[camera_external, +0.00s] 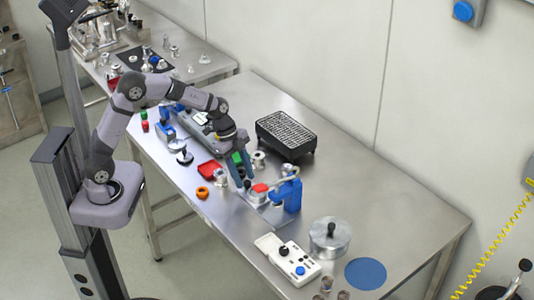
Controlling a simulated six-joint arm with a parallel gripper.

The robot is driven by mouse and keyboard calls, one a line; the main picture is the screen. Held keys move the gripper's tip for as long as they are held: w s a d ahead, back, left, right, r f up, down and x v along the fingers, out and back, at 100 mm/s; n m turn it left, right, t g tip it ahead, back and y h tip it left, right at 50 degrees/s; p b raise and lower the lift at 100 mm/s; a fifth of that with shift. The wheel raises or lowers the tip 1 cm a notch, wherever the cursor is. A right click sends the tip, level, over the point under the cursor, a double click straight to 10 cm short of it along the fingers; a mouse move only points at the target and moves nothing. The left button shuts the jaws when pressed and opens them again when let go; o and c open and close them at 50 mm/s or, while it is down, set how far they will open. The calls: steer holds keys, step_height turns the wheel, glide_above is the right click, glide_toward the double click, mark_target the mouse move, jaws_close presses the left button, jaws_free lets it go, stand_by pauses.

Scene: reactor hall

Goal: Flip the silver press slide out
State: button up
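A blue press (291,196) stands on the steel table right of the middle, with a light lever arm reaching over its top. A flat silver piece (272,213), which looks like the press slide, lies low at its front left side. A small red block (260,188) shows just left of the press. My gripper (246,183) points down just left of the red block and the press. Its fingertips are small and partly merge with nearby parts, so I cannot tell its opening or whether it touches anything.
A black box with a grate (286,134) stands behind. A red tray (210,170), an orange ring (202,192) and silver spools (258,160) lie around my gripper. A white control box (294,265), a silver lidded pot (329,238) and a blue disc (366,273) are in front.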

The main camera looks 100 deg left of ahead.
steer(key=b+v, duration=0.1)
steer(key=v, duration=0.6)
steer(key=shift+a, duration=0.1)
steer(key=s+d+f+n, duration=0.1)
steer(key=s+d, duration=0.1)
steer(key=d, duration=0.2)
steer(key=s+d+f+n+g, duration=0.1)
steer(key=s+d+f, duration=0.1)
steer(key=d, duration=0.1)
steer(key=s+d+f+g, duration=0.1)
steer(key=s+d, duration=0.1)
steer(key=d, duration=0.2)
steer(key=shift+s+d+f+n, duration=0.15)
steer(key=shift+s+d+n, duration=0.15)
steer(key=shift+d+n, duration=0.1)
steer(key=s+d+f+n+g+y, duration=0.1)
steer(key=s+d+f, duration=0.1)
steer(key=s, duration=0.4)
steer(key=s+d+f+n+y, duration=0.1)
steer(key=s+d+f+n, duration=0.1)
steer(key=s+d, duration=0.3)
steer(key=shift+s+d+f+g, duration=0.3)
steer(key=shift+s+f+g, duration=0.1)
steer(key=shift+s+f, duration=0.35)
steer(key=shift+o, duration=0.3)
steer(key=shift+a+r+p, duration=0.1)
steer(key=shift+p, duration=0.2)
stand_by(0.8)
